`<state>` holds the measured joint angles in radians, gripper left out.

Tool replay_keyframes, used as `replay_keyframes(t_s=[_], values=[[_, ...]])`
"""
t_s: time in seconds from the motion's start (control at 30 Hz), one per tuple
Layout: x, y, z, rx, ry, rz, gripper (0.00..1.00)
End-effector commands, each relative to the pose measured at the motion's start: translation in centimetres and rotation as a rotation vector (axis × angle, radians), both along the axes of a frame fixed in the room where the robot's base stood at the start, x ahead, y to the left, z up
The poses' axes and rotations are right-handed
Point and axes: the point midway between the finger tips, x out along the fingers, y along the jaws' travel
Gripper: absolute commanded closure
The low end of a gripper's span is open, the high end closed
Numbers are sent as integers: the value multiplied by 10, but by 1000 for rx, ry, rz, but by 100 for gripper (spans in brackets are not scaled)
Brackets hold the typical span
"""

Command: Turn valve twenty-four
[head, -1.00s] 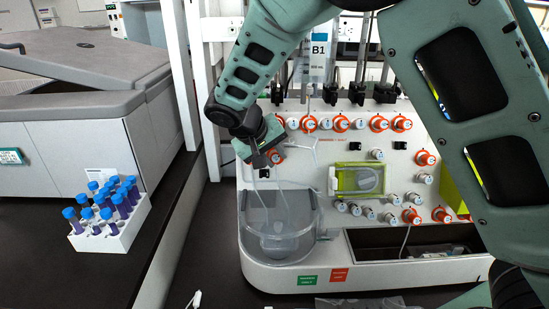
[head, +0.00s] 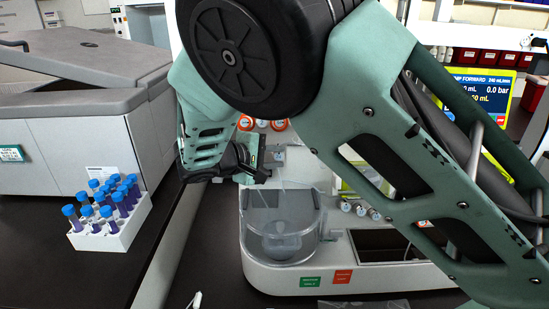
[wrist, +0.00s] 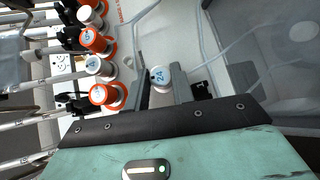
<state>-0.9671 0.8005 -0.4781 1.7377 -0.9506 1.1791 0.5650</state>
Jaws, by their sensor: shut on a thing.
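Valve twenty-four (wrist: 160,77) is a small white knob with a blue cap marked 24, in the middle of the wrist view. My gripper (wrist: 161,86) is shut on it, with one dark finger on each side. In the head view my gripper (head: 262,173) is at the upper left of the white cell processor's panel, above the clear bowl chamber (head: 281,212). My arm hides much of the panel there. How far the valve is turned I cannot tell.
Several orange-collared valves (wrist: 98,40) stand in a row close to my gripper in the wrist view. Clear tubing (wrist: 205,40) runs nearby. A white rack (head: 118,228) of blue-capped tubes stands on the dark bench at left, beside a grey machine (head: 60,150).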

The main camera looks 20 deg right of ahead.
Motion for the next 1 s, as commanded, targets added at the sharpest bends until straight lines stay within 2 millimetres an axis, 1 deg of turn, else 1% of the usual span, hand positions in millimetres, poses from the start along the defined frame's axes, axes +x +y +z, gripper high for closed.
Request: replay_keyframes(t_s=[0.3, 0.8, 0.83, 0.87, 0.9, 1.0], values=[[-1, 1, -1, -94, 31, 43, 99], [-1, 0, -1, -109, 36, 50, 99], [-1, 0, -1, -109, 36, 50, 73], [-1, 0, -1, -108, 37, 50, 65], [-1, 0, -1, -108, 36, 49, 54], [0, 0, -1, -108, 36, 49, 54]])
